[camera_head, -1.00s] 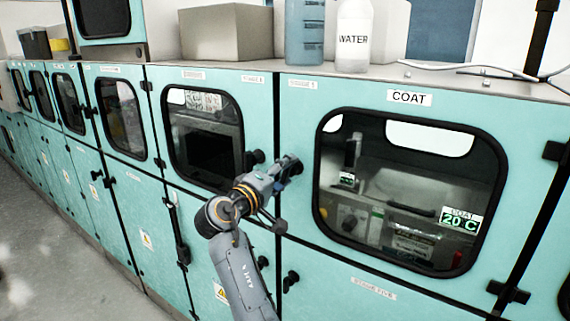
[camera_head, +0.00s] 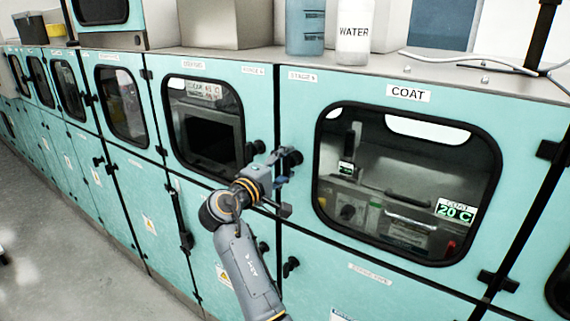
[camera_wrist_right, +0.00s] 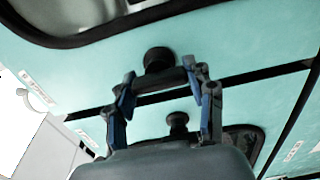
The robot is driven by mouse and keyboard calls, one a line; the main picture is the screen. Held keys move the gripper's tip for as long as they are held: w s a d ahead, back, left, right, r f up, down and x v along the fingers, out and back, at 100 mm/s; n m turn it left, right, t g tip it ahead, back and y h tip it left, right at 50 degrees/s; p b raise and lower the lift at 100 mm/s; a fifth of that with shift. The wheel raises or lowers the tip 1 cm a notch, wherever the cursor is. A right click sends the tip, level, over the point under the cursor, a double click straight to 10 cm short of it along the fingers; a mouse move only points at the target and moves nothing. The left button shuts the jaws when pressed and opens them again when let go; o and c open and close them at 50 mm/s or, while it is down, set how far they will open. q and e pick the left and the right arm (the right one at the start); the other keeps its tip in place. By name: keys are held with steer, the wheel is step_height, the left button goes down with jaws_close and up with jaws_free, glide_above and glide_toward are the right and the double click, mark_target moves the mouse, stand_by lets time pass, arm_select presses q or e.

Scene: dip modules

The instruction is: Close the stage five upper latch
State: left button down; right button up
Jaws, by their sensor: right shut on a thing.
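The stage five upper latch (camera_head: 292,157) is a black knob with a handle at the left edge of the turquoise door (camera_head: 292,110) with the COAT window. My right gripper (camera_head: 283,168) is at this latch and partly covers it. In the right wrist view, my right gripper's two blue-padded fingers (camera_wrist_right: 166,98) are on either side of the dark latch handle (camera_wrist_right: 160,79), shut on it. The handle lies crosswise near the black door seam, with the round knob (camera_wrist_right: 158,60) beyond it. My left gripper is not in view.
A neighbouring black latch (camera_head: 255,149) sits just left, across the seam; its knob (camera_wrist_right: 177,122) also shows in the wrist view. A lower latch (camera_head: 290,266) is below. A water bottle (camera_head: 354,35) stands on the cabinet top. Grey floor (camera_head: 45,235) is open at left.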

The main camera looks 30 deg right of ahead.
steer(key=shift+r, duration=0.1)
steer(key=o, duration=1.2)
